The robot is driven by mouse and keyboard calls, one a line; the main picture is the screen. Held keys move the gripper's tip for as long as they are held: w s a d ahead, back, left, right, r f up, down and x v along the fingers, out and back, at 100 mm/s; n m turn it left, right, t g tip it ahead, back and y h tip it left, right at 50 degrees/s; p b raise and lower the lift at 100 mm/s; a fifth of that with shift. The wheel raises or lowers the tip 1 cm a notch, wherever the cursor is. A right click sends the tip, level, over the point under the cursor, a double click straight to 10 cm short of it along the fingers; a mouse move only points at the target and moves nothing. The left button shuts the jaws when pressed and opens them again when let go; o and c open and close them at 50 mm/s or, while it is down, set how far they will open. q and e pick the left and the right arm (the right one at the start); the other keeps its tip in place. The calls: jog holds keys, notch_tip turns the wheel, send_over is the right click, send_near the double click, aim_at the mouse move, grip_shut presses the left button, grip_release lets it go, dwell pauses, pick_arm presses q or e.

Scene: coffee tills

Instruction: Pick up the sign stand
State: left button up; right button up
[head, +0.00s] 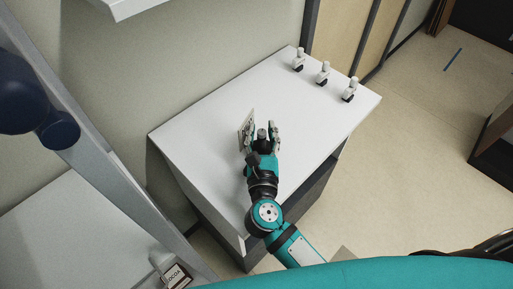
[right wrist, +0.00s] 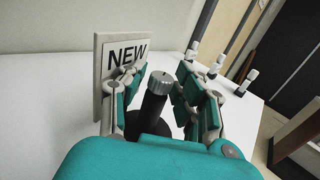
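A sign stand (right wrist: 112,62), a pale upright board marked NEW, stands on the white counter top. It also shows edge-on in the head view (head: 245,128), just left of my right gripper (head: 262,132). In the right wrist view my right gripper (right wrist: 165,85) has its fingers spread, with the sign beside and partly behind the left finger, outside the gap. A black post with a ridged grey knob (right wrist: 160,84) rises between the fingers; I cannot tell whether they touch it. The sign's lower part is hidden by the left finger.
Three small white-and-black items (head: 323,73) stand in a row along the counter's far right edge. The white counter (head: 205,130) is otherwise bare around the gripper. A small COCOA label (head: 177,274) shows at the bottom left. A wall runs behind the counter.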

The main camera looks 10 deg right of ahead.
grip_shut()
jog(key=shift+r, duration=0.1)
dwell(0.6)
